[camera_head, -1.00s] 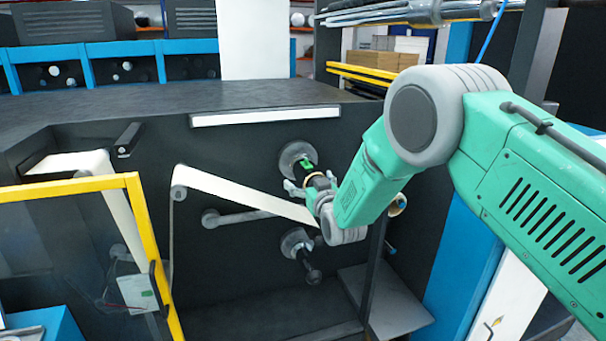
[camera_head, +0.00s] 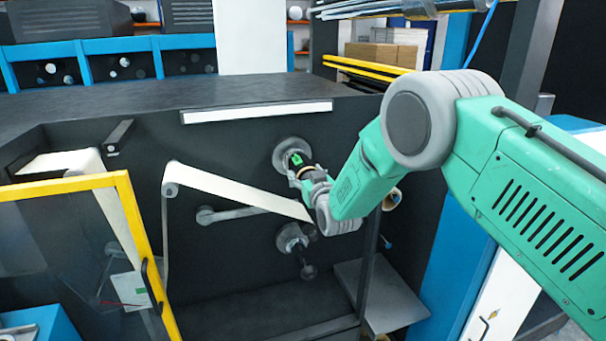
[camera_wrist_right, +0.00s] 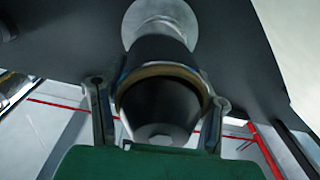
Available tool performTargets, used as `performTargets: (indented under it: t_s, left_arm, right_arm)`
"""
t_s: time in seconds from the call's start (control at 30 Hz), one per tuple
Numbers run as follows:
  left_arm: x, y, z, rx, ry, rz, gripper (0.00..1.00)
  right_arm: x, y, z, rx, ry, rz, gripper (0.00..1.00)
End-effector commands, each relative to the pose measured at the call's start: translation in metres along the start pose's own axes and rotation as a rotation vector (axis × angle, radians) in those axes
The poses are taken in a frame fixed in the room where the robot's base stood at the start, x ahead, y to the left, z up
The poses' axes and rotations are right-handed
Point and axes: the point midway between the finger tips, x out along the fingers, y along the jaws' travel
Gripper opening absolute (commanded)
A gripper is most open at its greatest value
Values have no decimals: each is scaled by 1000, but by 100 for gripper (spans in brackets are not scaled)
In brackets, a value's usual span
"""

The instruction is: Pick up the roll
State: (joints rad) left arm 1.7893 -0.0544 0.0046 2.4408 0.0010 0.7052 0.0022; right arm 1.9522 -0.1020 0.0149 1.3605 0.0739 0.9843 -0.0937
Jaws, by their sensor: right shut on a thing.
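The roll (camera_wrist_right: 164,71) shows as a thin brown ring around the dark tapered end of a spindle in the right wrist view. In the head view it is a small tan ring (camera_head: 305,172) on the upper spindle of the dark machine front. My right gripper (camera_wrist_right: 158,92) has one finger on each side of the ring and is shut on it; in the head view the gripper (camera_head: 302,178) partly hides the roll. The roll is still around the spindle. My left gripper is in neither view.
A white web (camera_head: 235,190) runs down toward my right wrist. A lower spindle (camera_head: 293,240) sticks out below the gripper. A yellow-framed clear guard (camera_head: 132,215) stands at the left, and a grey plate (camera_head: 382,293) lies low at the right.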

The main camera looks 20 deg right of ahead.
Motion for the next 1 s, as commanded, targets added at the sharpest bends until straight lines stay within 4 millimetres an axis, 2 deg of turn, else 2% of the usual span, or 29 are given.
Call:
performTargets:
  t_s: [0.23,0.37,1.0]
  left_arm:
    - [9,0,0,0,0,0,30]
    - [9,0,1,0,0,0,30]
    - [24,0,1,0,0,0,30]
  right_arm:
    - [1,3,-4,-1,6,8,23]
    - [-12,3,-5,-2,4,9,23]
    - [-116,3,-6,-3,8,9,22]
